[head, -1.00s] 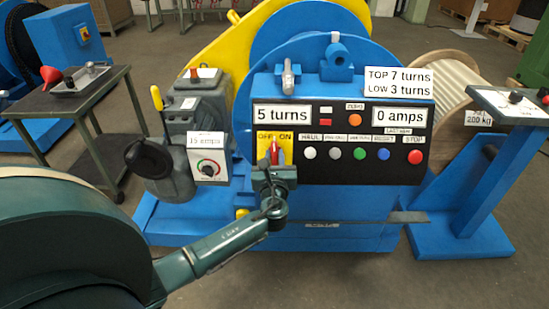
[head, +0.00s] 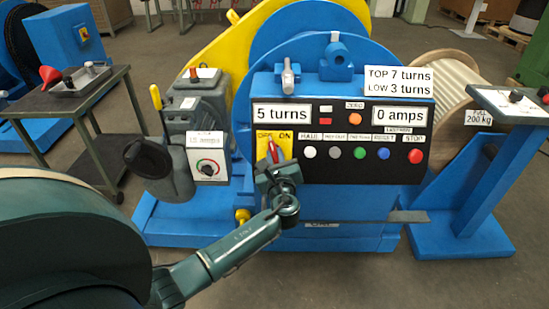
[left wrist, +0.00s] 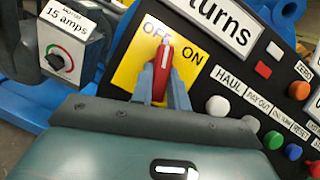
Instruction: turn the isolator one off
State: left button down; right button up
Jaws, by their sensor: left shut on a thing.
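The isolator is a yellow plate (head: 287,139) marked OFF and ON, with a red handle (head: 271,150), on the left of the black control panel. My left gripper (head: 272,160) reaches it from below and is shut on the red handle. In the left wrist view, the fingers (left wrist: 162,84) sit on either side of the red handle (left wrist: 163,66) on the yellow plate (left wrist: 126,72). The handle's upper end leans left of the panel's upright, towards OFF. The fingers hide its lower part. My right gripper is not in view.
Right of the isolator, a row of buttons ends in a red stop button (head: 415,156). The displays read 5 turns (head: 282,114) and 0 amps (head: 399,115). A grey box with a dial (head: 207,167) stands close on the left. A lever (head: 288,75) rises above the panel.

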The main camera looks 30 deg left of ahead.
pick_arm(q)
jog(key=n, duration=0.2)
jog(key=n+g+y, duration=0.1)
jog(key=n, duration=0.1)
jog(key=shift+w+d+g, duration=0.1)
jog(key=shift+g, duration=0.2)
jog(key=shift+n+g, duration=0.6)
jog(key=shift+n, duration=0.6)
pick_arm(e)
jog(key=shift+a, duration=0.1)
pick_arm(q)
jog(key=shift+n, duration=0.3)
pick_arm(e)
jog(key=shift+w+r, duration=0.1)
pick_arm(q)
jog(key=c, duration=1.4)
grip_release()
jog(key=shift+r, duration=0.1)
jog(key=shift+o, duration=0.2)
